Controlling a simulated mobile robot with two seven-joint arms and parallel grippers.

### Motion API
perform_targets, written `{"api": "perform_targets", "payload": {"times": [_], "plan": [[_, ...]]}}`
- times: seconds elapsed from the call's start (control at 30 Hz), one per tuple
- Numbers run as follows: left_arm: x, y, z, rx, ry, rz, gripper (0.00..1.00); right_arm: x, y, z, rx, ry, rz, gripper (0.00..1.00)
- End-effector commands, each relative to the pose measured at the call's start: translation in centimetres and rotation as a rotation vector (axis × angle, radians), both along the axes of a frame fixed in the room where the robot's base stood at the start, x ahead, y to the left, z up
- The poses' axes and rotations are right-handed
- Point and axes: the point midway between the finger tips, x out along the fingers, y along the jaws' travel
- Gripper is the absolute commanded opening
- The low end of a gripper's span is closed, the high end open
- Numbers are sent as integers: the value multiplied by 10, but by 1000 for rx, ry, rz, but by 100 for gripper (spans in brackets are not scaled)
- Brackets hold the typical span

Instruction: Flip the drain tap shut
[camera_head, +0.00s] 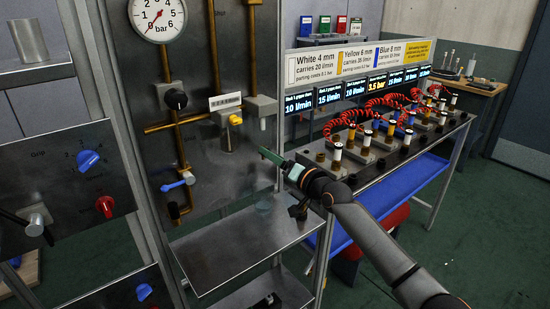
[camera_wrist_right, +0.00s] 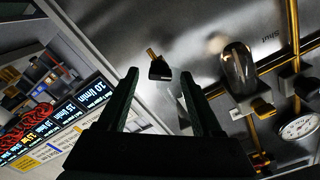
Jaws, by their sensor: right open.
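A tap with a blue lever (camera_head: 179,183), which I take to be the drain tap, sits low on the steel panel, at the foot of a vertical brass pipe (camera_head: 178,138). Its lever lies roughly sideways across the pipe, slightly tilted. A short brass outlet hangs below it. My right gripper (camera_head: 266,156) is in front of the panel, well to the right of the tap and apart from it. In the right wrist view the gripper (camera_wrist_right: 158,76) is open, with nothing between its fingers. The blue lever does not show there; upside-down lettering "Shut" does. My left gripper is not in view.
A clear bowl (camera_wrist_right: 238,68) hangs under the yellow-knobbed regulator (camera_head: 235,120), between gripper and tap. A black knob (camera_head: 176,99) and pressure gauge (camera_head: 157,16) are above the tap. A metal shelf (camera_head: 230,262) juts out below. A bench with red coiled hoses stands right.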

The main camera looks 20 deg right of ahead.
Motion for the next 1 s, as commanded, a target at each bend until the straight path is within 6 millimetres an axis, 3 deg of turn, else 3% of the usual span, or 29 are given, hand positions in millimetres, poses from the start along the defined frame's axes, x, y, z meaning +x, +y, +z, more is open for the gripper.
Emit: {"api": "perform_targets", "payload": {"times": [0.1, 0.7, 1.0], "plan": [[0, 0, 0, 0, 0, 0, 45, 0, 0, 0, 0, 0, 0, 65], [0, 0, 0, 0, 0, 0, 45, 0, 0, 0, 1, 0, 0, 0], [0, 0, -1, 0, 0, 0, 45, 0, 0, 0, -5, -2, 0, 0]]}}
